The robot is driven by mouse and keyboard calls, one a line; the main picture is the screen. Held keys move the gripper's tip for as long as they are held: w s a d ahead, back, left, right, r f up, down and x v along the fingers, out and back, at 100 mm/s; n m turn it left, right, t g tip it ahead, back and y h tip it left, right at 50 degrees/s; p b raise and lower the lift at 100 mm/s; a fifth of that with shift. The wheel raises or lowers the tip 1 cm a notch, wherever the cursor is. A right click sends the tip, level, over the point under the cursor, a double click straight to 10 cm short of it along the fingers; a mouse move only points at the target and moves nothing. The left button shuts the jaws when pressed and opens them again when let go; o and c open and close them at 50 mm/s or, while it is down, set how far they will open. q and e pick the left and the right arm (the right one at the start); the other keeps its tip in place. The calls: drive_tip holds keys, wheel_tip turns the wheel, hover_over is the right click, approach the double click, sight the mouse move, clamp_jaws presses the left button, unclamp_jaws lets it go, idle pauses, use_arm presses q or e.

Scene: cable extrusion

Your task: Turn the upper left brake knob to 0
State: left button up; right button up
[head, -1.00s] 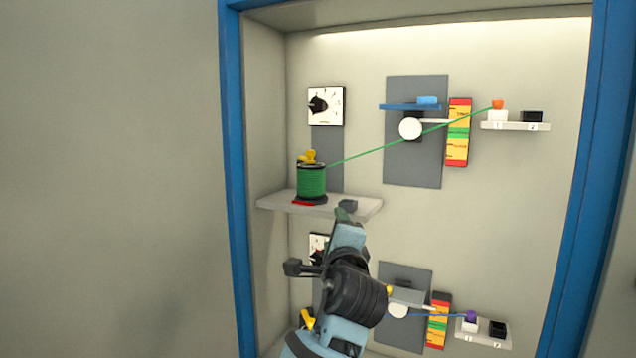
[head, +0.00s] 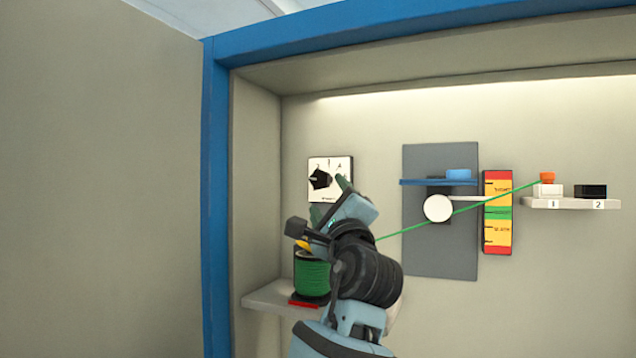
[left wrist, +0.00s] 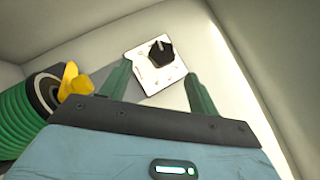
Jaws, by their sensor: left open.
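The upper left brake knob (head: 320,178) is black and sits on a white dial plate (head: 343,166) on the back wall, at the upper left of the cabinet. In the left wrist view the knob (left wrist: 160,52) shows ahead, between and beyond the two green fingers. My left gripper (head: 330,197) is open and empty, just below and in front of the plate's lower right part, apart from the knob. In the left wrist view the left gripper (left wrist: 160,90) has its fingers spread apart. My right gripper is not in view.
A green cable spool (head: 312,275) with a yellow part (left wrist: 72,82) stands on a shelf (head: 262,298) close beside my left gripper. The green cable runs right past a white wheel (head: 438,208) to an orange piece (head: 547,178). The blue cabinet frame (head: 215,200) is at left.

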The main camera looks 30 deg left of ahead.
sight(323, 183)
use_arm(q)
drive_tip(key=shift+w+a+r, duration=0.15)
drive_tip(key=shift+r, duration=0.25)
drive_tip(key=shift+x, duration=3.45)
drive_tip(key=shift+f, duration=0.1)
drive_tip(key=c, duration=1)
